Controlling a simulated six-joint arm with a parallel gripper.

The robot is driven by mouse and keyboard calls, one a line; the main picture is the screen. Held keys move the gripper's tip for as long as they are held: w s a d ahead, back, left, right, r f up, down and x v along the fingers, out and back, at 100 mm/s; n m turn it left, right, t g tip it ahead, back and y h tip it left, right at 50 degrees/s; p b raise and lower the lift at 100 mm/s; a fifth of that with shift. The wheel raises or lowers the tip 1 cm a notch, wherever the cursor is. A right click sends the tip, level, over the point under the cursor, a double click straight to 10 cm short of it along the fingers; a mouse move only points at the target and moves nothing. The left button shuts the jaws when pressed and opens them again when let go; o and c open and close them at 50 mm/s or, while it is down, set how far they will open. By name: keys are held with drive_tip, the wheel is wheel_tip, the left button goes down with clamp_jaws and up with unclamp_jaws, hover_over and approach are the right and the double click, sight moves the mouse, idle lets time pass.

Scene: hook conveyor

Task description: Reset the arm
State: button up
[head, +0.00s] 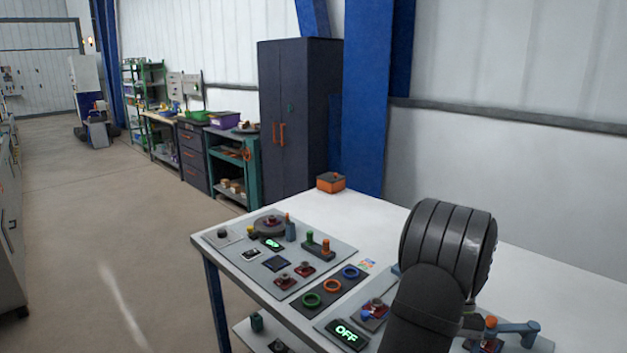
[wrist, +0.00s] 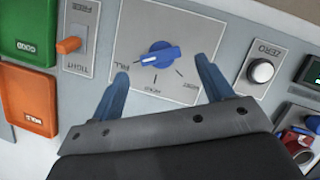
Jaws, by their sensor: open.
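My gripper (wrist: 162,65) shows in the wrist view with its two blue fingers spread wide, open and with nothing held. A blue rotary knob (wrist: 160,55) with a white pointer mark lies on a light grey panel (wrist: 188,22) between and beyond the fingertips. I cannot tell whether the fingers touch the panel. In the head view my dark arm (head: 447,250) rises over the right part of the white table (head: 390,210). The gripper itself is hidden there.
Beside the knob are an orange lever (wrist: 68,46), a white ZERO button (wrist: 262,71), a green block (wrist: 28,38) and an orange block (wrist: 28,100). The head view shows control panels (head: 225,252), an OFF display (head: 346,335) and an orange box (head: 330,182). The table's back middle is clear.

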drive_tip(key=x, duration=0.3)
drive_tip(key=shift+s+f, duration=0.15)
drive_tip(key=shift+f, duration=0.15)
drive_tip(key=shift+s+a+f+n, duration=0.1)
drive_tip(key=shift+a+f+n, duration=0.05)
drive_tip(key=shift+f+n, duration=0.2)
drive_tip(key=v, duration=1.8)
drive_tip(key=s+f+m+t, duration=0.1)
drive_tip(key=s+f+m, duration=0.1)
drive_tip(key=f, duration=0.3)
drive_tip(key=s+a+f+m+t, duration=0.1)
drive_tip(key=s+f+m, duration=0.1)
drive_tip(key=f, duration=0.3)
drive_tip(key=s+f+m+t+h, duration=0.1)
drive_tip(key=s+f+m, duration=0.1)
drive_tip(key=f+m, duration=0.2)
drive_tip(key=shift+s+a+f+m+t, duration=0.1)
drive_tip(key=shift+a+f+m+t, duration=0.1)
drive_tip(key=shift+f, duration=0.2)
drive_tip(key=shift+s+a+f+m+t, duration=0.1)
drive_tip(key=shift+s+f+m+t, duration=0.1)
drive_tip(key=shift+f, duration=0.2)
drive_tip(key=shift+s+a+f, duration=0.1)
drive_tip(key=shift+s+f, duration=0.1)
drive_tip(key=shift+f, duration=0.1)
drive_tip(key=shift+m, duration=0.55)
